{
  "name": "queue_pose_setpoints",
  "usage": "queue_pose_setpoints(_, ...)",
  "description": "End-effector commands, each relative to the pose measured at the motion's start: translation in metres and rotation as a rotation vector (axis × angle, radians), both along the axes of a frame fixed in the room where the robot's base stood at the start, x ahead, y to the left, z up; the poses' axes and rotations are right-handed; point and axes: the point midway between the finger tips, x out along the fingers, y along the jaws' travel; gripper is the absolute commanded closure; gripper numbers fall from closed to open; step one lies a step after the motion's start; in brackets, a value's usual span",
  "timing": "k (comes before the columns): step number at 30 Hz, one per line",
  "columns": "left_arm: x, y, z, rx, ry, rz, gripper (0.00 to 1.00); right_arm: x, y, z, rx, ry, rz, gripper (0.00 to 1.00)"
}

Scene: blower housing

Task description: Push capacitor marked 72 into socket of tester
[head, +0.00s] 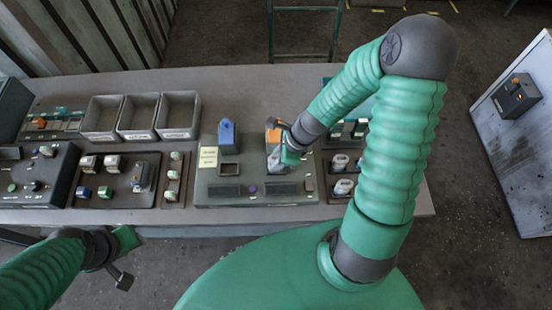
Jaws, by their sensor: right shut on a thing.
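The tester (216,195) is a dark grey box at the middle of the bench, with a yellow label, a blue upright part (227,133) and a square dark socket (230,170). My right gripper (275,158) is low over the tester's right half, beside an orange part (272,135). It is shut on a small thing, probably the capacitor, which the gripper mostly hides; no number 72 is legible. I cannot tell whether it touches the tester. My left gripper (124,262) is in front of the bench at lower left, away from the tester; its jaw state is unclear.
Three grey bins (138,116) stand at the back left. Dark trays with several small parts (112,180) and a control box (35,175) lie left of the tester. More parts (342,186) lie right of it. A white panel with a switch box (517,95) stands far right.

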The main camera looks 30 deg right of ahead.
Motion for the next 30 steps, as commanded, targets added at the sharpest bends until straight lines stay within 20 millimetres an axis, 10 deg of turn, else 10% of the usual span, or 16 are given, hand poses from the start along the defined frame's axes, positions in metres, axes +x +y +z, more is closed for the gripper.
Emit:
queue_pose_setpoints(7, 0.0, 0.0, 0.0, 0.0, 0.0, 0.0, 0.64, 0.0, 0.0, 0.0, 0.0, 0.0, 0.0, 0.46)
queue_pose_setpoints(17, 0.0, 0.0, 0.001, 0.0, 0.0, 0.0, 0.64, 0.0, -0.002, 0.003, -0.002, -0.001, 0.0, 0.46)
queue_pose_setpoints(30, 0.0, 0.0, 0.019, 0.0, 0.0, 0.0, 0.64, -0.025, -0.035, 0.106, -0.005, -0.005, -0.001, 0.46)
